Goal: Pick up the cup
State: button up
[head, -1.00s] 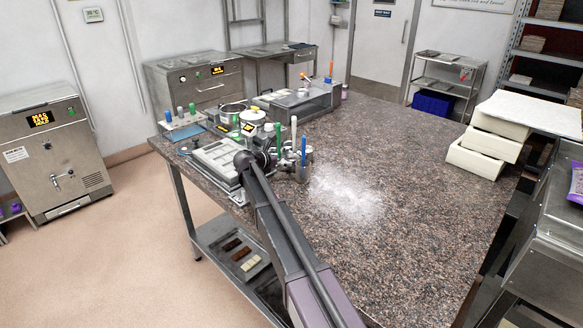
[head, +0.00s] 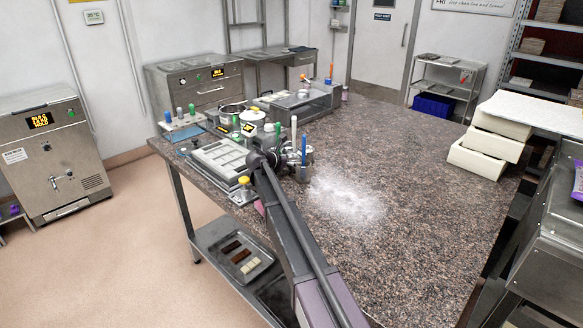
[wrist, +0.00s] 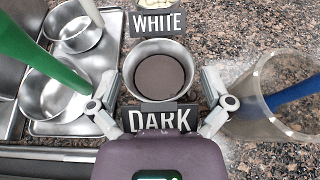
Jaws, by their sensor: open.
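In the wrist view a round steel cup (wrist: 158,48) with a dark brown-grey content stands upright, seen from above. A black DARK label (wrist: 158,118) is in front of it, and a WHITE label (wrist: 157,23) is behind it. My gripper (wrist: 160,84) is open, with one finger to the left of the cup and one to the right. The fingers look apart from its wall; their height against the rim is hard to tell. In the head view my arm hides the gripper's fingers, and I cannot make out this cup there.
Steel bowls (wrist: 75,27) on a tray and a green handle (wrist: 35,50) are close on the left. A container (wrist: 245,100) with a blue-handled tool is close on the right. A mould tray (head: 222,160) lies left of my arm.

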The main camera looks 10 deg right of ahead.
jog(key=shift+d, duration=0.1)
dwell(0.4)
jog(key=c, duration=1.1)
jog(key=shift+o, duration=0.2)
jog(key=shift+c, duration=0.6)
jog(key=shift+r, duration=0.2)
notch_tip(320, 180, up, 10)
jog(key=p, duration=1)
jog(key=shift+f, duration=0.2)
jog(key=shift+r, duration=0.1)
jog(key=shift+r+p, duration=2.4)
jog(key=shift+p, duration=0.15)
